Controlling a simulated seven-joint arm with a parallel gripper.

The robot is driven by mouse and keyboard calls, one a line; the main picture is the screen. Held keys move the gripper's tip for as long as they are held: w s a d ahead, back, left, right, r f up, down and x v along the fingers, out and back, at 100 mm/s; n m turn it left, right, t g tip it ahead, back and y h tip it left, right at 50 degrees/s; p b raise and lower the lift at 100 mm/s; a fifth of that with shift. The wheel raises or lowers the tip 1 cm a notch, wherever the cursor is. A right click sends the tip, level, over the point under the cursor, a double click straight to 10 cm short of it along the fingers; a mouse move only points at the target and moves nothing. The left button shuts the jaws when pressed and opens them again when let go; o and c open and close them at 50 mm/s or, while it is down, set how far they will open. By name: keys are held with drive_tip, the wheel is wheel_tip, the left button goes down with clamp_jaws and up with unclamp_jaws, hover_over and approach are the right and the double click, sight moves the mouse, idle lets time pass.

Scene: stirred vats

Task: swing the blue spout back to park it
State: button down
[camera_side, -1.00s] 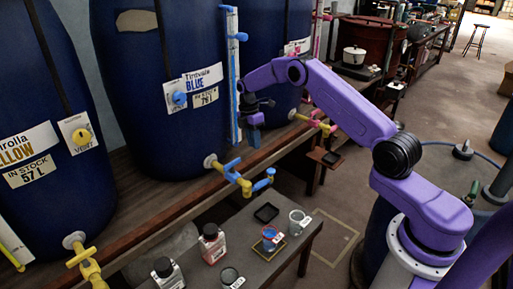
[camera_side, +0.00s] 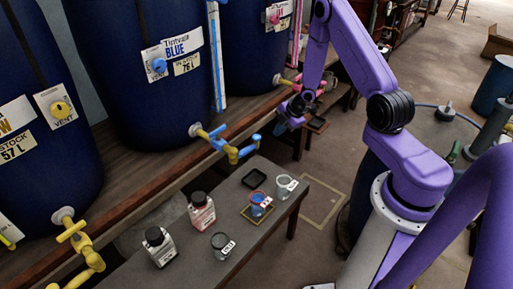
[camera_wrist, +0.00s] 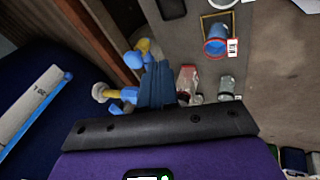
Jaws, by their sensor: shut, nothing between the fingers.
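The blue spout (camera_side: 246,148) is at the outer end of the yellow-and-blue tap on the Tintvale BLUE vat (camera_side: 150,80). In the side view it juts to the right from the tap's end, beyond the shelf edge. The tap's blue handle (camera_side: 213,133) sits nearer the vat. My gripper (camera_side: 285,122) is to the right of the spout, apart from it in the side view. In the wrist view the shut, empty fingers (camera_wrist: 158,80) overlap part of the tap, with blue tap parts (camera_wrist: 134,59) showing beside them. Contact cannot be told there.
The pink vat's tap (camera_side: 303,86) is close behind my gripper. Yellow tap (camera_side: 76,236) stands left.

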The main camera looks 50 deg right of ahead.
sight(251, 148)
drive_tip(key=s+a+r+y, duration=0.1)
drive_tip(key=s+a+y, duration=0.1)
drive_tip(key=s+a, duration=0.1)
drive_tip(key=shift+t, duration=0.4)
drive_tip(key=shift+w+a+f, duration=0.5)
drive_tip(key=shift+w+f, duration=0.95)
drive_tip(key=shift+w, duration=0.05)
drive_tip(key=shift+w+a+f, duration=0.5)
drive_tip(key=shift+w+f, duration=0.95)
drive_tip(key=shift+w+a+f, duration=0.5)
drive_tip(key=shift+w+f, duration=0.95)
drive_tip(key=shift+w, duration=0.05)
drive_tip(key=shift+w+d, duration=0.15)
drive_tip(key=shift+w, duration=0.4)
drive_tip(key=shift+w+d, duration=0.15)
drive_tip(key=shift+w, duration=0.35)
drive_tip(key=shift+s, duration=0.15)
